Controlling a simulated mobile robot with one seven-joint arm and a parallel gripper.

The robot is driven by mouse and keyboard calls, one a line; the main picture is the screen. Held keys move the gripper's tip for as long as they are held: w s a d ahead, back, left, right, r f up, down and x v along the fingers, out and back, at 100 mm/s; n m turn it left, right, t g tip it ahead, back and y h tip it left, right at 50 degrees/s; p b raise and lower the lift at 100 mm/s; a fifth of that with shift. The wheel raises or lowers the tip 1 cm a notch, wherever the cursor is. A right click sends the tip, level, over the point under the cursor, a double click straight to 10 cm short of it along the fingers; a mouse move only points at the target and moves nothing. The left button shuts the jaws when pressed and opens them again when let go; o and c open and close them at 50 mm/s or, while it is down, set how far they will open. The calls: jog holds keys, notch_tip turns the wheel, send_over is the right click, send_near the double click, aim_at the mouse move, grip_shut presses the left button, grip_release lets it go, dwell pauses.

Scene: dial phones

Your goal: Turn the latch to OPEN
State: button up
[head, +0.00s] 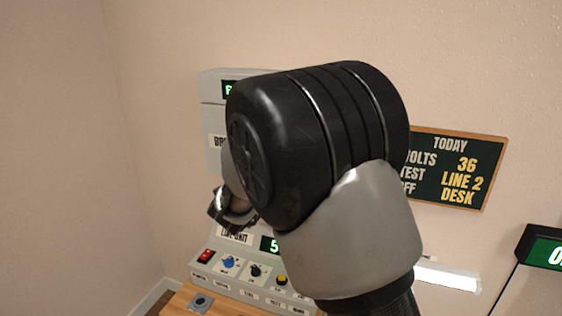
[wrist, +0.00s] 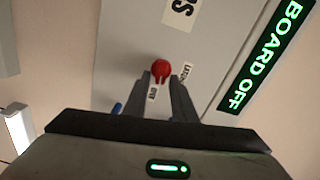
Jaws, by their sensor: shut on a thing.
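The latch is a small red knob (wrist: 161,70) on the grey panel (wrist: 222,60) in the wrist view. My gripper (wrist: 162,78) has its two fingers on either side of the knob, shut on it. Small white labels flank the knob; one (wrist: 153,93) seems to read OPEN, the other (wrist: 187,71) seems to read LATCH. The knob's exact turn is hard to tell. In the head view my gripper (head: 233,212) shows at the grey cabinet (head: 212,115), and my black and grey arm hides the latch.
A green-lit display (wrist: 264,55) reads BOARD OFF beside the latch. Below in the head view, a line unit has a red switch (head: 206,256), a blue knob (head: 229,262), a black knob (head: 256,270) and a yellow button (head: 282,280). A chalkboard (head: 455,168) hangs at right.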

jog(key=shift+f+m, duration=0.1)
jog(key=shift+m, duration=0.9)
jog(key=o, duration=0.7)
jog(key=shift+o, duration=0.2)
jog(key=p+v, duration=0.2)
jog(key=v, duration=1.5)
jog(key=shift+s, duration=0.2)
jog(key=shift+a, duration=0.1)
